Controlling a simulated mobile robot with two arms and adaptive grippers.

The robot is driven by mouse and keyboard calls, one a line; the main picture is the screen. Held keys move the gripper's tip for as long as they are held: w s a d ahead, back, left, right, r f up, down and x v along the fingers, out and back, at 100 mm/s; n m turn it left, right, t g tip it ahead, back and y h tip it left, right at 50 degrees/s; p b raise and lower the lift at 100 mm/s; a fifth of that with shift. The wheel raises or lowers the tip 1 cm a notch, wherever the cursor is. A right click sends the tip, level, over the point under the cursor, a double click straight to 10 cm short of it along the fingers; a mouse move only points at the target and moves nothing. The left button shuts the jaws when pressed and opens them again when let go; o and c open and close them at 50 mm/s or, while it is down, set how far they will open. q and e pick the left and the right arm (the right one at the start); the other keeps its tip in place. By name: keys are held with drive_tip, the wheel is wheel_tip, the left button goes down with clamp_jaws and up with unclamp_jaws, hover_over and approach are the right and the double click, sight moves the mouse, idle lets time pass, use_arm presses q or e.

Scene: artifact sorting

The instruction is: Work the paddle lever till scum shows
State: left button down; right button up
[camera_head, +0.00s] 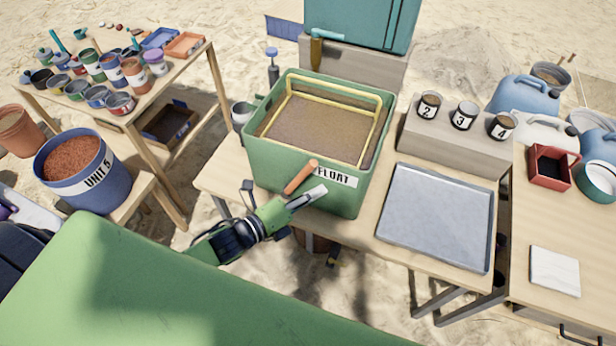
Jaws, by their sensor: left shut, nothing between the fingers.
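The green flotation tank (268,176), marked FLOAT, stands on the wooden table. A yellow frame (333,92) sits inside its rim around a brown, slightly speckled surface (318,128); I cannot tell whether scum is on it. The lever's orange handle (300,178) sticks out at the tank's front, left of the label. My left gripper (319,191) is shut and empty just below and right of the handle, in front of the tank wall. I cannot tell whether it touches the handle. My right gripper is not in view.
A grey metal tray (437,220) lies right of the tank. Numbered cups 2, 3 and 4 stand on a block (452,150) behind it. A blue UNIT 5 bucket (92,185) stands left. A teal container (360,22) stands behind the tank.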

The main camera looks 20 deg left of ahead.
use_arm(q)
drive_tip(key=w+a+p, duration=0.1)
drive_tip(key=w+a+r+p, duration=0.1)
drive_tip(key=a, duration=0.1)
drive_tip(key=shift+r, duration=0.2)
drive_tip(key=shift+d, duration=0.1)
idle(0.3)
